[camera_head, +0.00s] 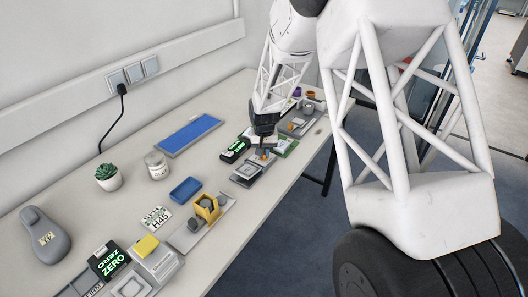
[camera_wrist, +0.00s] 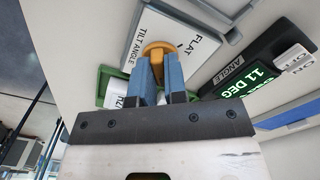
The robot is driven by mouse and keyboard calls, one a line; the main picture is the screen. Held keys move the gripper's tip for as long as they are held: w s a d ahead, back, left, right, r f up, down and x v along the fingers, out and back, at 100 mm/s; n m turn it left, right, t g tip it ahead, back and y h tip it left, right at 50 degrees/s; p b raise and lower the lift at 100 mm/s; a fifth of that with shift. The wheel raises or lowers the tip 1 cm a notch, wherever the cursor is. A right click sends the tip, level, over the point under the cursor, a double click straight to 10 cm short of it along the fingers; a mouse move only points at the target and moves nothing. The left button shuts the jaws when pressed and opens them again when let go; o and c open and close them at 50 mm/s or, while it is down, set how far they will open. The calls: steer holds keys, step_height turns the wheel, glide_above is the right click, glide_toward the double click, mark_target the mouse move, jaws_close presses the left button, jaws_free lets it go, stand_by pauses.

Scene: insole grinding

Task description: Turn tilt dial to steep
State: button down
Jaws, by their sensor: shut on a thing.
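The orange tilt dial (camera_wrist: 158,46) sits on a pale box (camera_wrist: 178,29) marked TILT ANGLE and FLAT in the wrist view. My gripper (camera_wrist: 158,68) has its two blue fingers shut on the dial, one on each side. In the head view, my gripper (camera_head: 263,150) points down at the far part of the table, with a bit of orange showing under it. A black angle display (camera_wrist: 245,83) beside the box reads 11 DEG in green. The fingers cover part of the dial and of the lettering, and the word STEEP cannot be made out.
A green-edged part (camera_wrist: 106,84) lies next to the dial box. In the head view, a blue mat (camera_head: 188,135), a plant (camera_head: 108,177), a jar (camera_head: 156,165), a blue tray (camera_head: 185,190) and a yellow holder (camera_head: 207,208) stand on the white table (camera_head: 135,205).

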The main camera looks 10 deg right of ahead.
steer(key=shift+m, duration=0.5)
steer(key=c, duration=1.2)
jaws_free()
steer(key=shift+o, duration=0.2)
steer(key=shift+r, duration=0.1)
steer(key=shift+r, duration=3.75)
steer(key=shift+r, duration=0.15)
